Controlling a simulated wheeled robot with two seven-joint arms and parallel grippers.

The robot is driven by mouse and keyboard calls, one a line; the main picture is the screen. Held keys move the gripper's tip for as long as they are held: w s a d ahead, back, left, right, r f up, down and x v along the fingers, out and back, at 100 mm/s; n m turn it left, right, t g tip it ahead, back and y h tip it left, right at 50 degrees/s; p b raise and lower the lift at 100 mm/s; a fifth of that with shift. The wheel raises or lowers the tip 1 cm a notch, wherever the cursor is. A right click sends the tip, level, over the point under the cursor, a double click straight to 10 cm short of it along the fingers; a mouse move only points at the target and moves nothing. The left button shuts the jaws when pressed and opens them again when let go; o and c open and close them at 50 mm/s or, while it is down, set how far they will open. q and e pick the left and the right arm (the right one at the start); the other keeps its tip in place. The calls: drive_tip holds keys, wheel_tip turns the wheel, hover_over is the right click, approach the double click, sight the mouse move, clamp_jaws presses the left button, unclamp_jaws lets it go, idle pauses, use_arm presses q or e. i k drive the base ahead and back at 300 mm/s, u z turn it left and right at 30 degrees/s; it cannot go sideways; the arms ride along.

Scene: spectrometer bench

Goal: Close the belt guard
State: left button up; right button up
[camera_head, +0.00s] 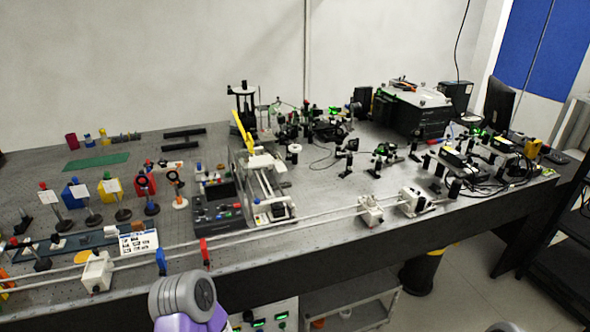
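A yellow flap (244,132), which looks like the belt guard, stands raised and tilted at the back of a white and grey linear stage unit (268,192) near the middle of the bench. Its lower end meets the unit around the white block; the hinge itself is too small to make out. The flap stands up clear of the stage's long rails. Neither gripper shows; only a purple and grey part of my own arm is at the bottom edge, well in front of the unit.
A black control box (217,213) sits just left of the stage. A long pale rail (325,216) runs along the bench front, with white blocks on it. Optics on posts crowd the right; a green mat (97,161) lies back left.

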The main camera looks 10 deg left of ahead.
sight(238, 152)
drive_tip(key=k, duration=0.4)
drive_tip(key=u, duration=1.2)
drive_tip(key=i, duration=0.15)
drive_tip(key=z, duration=0.5)
